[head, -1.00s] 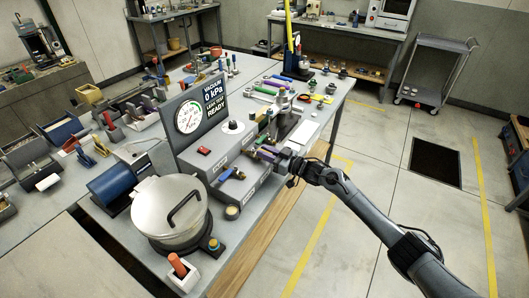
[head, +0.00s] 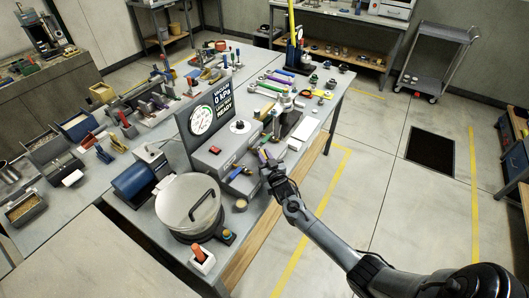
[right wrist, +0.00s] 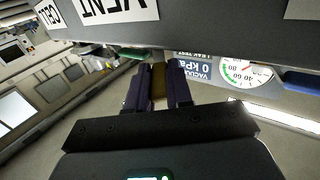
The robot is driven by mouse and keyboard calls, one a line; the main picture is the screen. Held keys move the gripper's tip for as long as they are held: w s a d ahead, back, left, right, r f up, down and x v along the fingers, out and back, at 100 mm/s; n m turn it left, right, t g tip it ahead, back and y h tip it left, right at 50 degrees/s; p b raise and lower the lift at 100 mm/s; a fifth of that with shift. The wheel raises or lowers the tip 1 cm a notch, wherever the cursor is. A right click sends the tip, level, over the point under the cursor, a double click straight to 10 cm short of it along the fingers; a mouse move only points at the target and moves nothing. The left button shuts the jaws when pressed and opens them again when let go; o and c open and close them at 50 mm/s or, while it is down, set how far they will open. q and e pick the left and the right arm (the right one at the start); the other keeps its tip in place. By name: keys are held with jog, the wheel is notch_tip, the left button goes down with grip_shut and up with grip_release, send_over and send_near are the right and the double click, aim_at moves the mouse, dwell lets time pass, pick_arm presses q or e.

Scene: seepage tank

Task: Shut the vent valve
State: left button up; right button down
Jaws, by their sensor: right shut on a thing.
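My right gripper (head: 267,165) is at the front face of the grey valve box (head: 228,150) on the bench. In the right wrist view its two dark fingers (right wrist: 158,88) are closed on a narrow brownish piece, which I take for the vent valve's handle (right wrist: 158,80). A white VENT label (right wrist: 115,8) is close by on the box, with a CELL label to its left. The fingers hide most of the valve, so I cannot tell its angle. A blue lever (head: 240,172) shows left of my gripper. My left gripper is not in view.
A gauge (head: 201,120) and a display reading 0 kPa and READY stand behind the box. A lidded round chamber (head: 188,205) is at the front left. Tools and small parts cover the far bench.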

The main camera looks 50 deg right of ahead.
jog(key=shift+w+a+m+g+h, duration=0.2)
jog(key=shift+m+g+h, duration=0.2)
jog(key=shift+h, duration=0.2)
jog(key=shift+w+a+m+g+h, duration=0.1)
jog(key=shift+a+m+g+h, duration=0.15)
jog(key=shift+m+h, duration=0.3)
jog(key=c, duration=1)
grip_release()
jog(key=shift+s, duration=0.1)
jog(key=v, duration=1)
jog(key=shift+s+a+p, duration=0.25)
jog(key=shift+s+p, duration=0.05)
jog(key=shift+p, duration=0.05)
